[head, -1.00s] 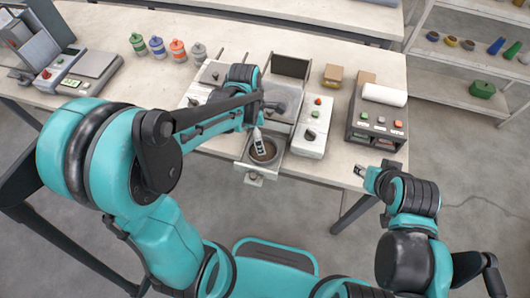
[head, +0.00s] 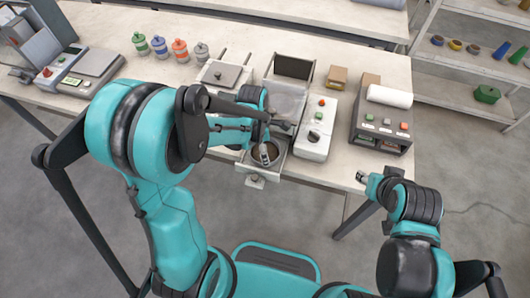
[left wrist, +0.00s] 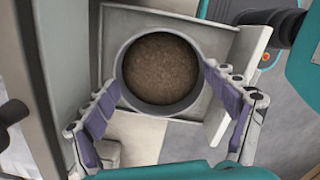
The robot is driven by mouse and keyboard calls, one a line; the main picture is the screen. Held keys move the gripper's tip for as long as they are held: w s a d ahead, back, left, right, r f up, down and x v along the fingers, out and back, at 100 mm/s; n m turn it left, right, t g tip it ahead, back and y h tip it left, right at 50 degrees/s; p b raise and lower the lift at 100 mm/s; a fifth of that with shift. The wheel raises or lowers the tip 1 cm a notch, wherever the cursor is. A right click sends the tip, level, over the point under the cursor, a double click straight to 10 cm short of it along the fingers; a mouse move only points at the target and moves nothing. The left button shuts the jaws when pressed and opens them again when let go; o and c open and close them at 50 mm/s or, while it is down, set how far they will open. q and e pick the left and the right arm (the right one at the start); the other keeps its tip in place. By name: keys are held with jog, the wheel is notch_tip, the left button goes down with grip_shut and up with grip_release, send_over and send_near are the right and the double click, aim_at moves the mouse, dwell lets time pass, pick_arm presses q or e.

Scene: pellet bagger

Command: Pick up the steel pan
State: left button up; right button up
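The steel pan (left wrist: 160,110) is a round grey pan filled with brown pellets. It sits in a pale square tray (left wrist: 222,48) at the front of the bagging machine, and shows in the head view too (head: 252,156). My left gripper (left wrist: 160,78) is open, its two purple-padded fingers apart on either side of the pan's near part. The fingertips are close to the rim; I cannot tell whether they touch it. In the head view the left gripper (head: 266,153) hides part of the pan. My right gripper (head: 362,177) is off the table's front edge, with nothing visible in it.
A white control box (head: 316,130) stands right of the tray. A sealer with a white roll (head: 380,130) is further right. Several coloured jars (head: 160,46) and a scale (head: 92,66) stand on the left. Bare table lies between the jars and scale.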

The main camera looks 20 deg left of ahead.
pick_arm(q)
jog(key=shift+c, duration=1.3)
jog(key=shift+r, duration=0.15)
